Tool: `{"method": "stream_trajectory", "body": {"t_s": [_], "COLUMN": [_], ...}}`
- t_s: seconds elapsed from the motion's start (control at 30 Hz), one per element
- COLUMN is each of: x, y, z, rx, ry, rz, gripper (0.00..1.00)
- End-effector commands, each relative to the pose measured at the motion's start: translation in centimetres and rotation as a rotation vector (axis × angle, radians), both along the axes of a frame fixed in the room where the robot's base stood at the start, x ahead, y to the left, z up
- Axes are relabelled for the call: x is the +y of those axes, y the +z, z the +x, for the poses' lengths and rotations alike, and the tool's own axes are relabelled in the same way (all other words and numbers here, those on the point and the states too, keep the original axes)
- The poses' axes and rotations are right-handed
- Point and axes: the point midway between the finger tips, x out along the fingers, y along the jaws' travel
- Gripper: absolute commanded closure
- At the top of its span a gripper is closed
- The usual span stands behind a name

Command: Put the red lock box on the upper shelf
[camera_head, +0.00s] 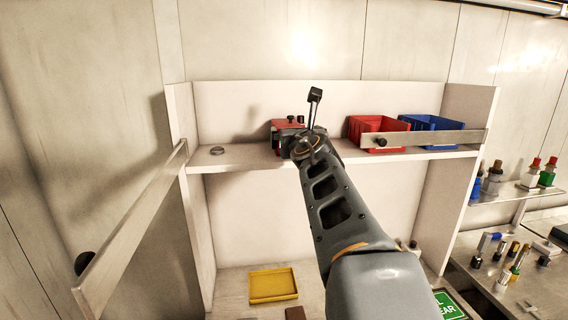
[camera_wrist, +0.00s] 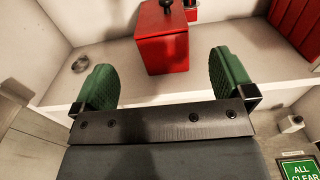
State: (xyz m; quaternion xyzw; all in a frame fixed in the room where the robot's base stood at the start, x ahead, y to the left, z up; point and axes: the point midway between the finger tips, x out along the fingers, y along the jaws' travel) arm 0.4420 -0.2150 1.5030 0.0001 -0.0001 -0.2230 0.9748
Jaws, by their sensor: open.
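The red lock box (camera_wrist: 165,50) stands on the upper shelf (camera_wrist: 135,92), with a dark knob on its top. In the head view the box (camera_head: 285,126) is partly hidden behind my arm, on the upper shelf (camera_head: 240,158). My gripper (camera_wrist: 165,84) is open, with its green fingers spread wide. The box is just beyond the fingertips, roughly centred between them, and nothing is gripped. In the head view my gripper is mostly hidden by my own wrist.
A red bin (camera_head: 375,130) and a blue bin (camera_head: 432,123) stand to the right behind a metal rail (camera_head: 440,138). Another bar (camera_head: 135,230) juts forward at left. A small round metal piece (camera_head: 217,150) lies on the shelf's left. A yellow tray (camera_head: 273,285) sits below.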

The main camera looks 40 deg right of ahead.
Motion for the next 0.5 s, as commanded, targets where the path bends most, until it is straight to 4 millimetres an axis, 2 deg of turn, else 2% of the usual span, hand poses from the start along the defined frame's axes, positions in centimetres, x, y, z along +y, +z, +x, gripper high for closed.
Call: {"method": "stream_trajectory", "body": {"t_s": [0.17,0.27,0.37,0.47,0.5], "x": [0.3,1.1,2.2,3.5,4.1], "y": [0.0,-0.4,-1.5,-4.3,-6.0], "z": [-0.3,-0.4,-0.8,-1.8,-2.3], "rx": [-0.02,-0.102,-0.248,-0.409,-0.47], "ry": [-0.001,-0.009,-0.037,-0.112,-0.158], "rz": [0.028,0.156,0.415,0.797,0.966], "gripper": [0.0,0.0,0.0,0.0,0.0]}}
